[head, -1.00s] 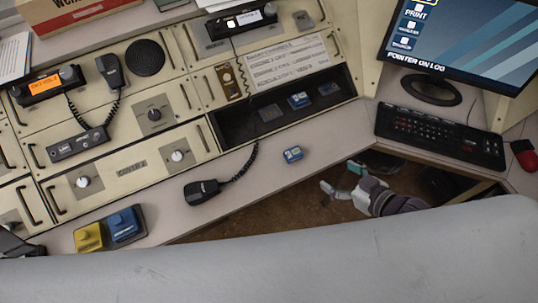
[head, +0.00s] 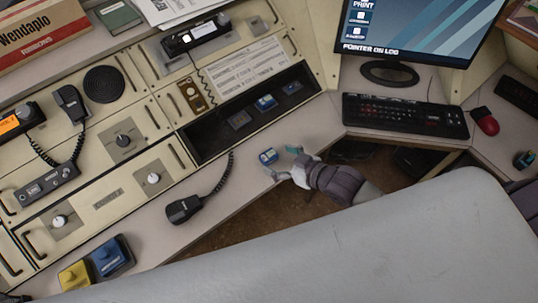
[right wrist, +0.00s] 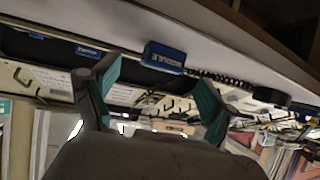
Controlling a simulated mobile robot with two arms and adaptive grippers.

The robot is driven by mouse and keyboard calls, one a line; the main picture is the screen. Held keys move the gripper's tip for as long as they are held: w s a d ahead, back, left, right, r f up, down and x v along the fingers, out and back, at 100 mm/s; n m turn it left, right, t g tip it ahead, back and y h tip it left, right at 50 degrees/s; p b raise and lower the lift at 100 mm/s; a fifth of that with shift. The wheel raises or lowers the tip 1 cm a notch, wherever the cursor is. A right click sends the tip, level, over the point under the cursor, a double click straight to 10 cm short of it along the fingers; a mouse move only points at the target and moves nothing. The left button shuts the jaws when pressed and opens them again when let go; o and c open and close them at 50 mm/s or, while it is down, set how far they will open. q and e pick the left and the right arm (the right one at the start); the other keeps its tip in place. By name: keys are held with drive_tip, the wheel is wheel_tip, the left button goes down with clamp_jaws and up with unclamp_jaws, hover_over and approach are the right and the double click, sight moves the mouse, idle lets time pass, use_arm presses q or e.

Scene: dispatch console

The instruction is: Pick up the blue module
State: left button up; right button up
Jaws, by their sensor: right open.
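A small blue module (head: 268,156) with a pale label lies on the desk ledge in front of the dark open slot. It also shows in the right wrist view (right wrist: 163,57), upper middle. My right gripper (head: 284,162) is open just to the right of the module, its fingers pointing toward it. In the right wrist view the module sits just beyond the two teal-padded fingers (right wrist: 158,80), with nothing held between them. A second blue module (head: 265,103) sits inside the slot, with darker pieces beside it. My left gripper is not in view.
The slot (head: 205,146) lies behind the ledge. A black handset (head: 184,209) with a coiled cord lies left of the module. Blue (head: 110,257) and yellow (head: 75,276) blocks stand at the front left. A keyboard (head: 405,117) and red mouse (head: 484,120) are at the right.

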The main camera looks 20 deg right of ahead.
sight(270, 156)
drive_tip(key=x, duration=0.3)
drive_tip(key=shift+w+a, duration=0.2)
drive_tip(key=shift+a, duration=0.05)
drive_tip(key=shift+r, duration=0.1)
drive_tip(key=shift+c, duration=0.4)
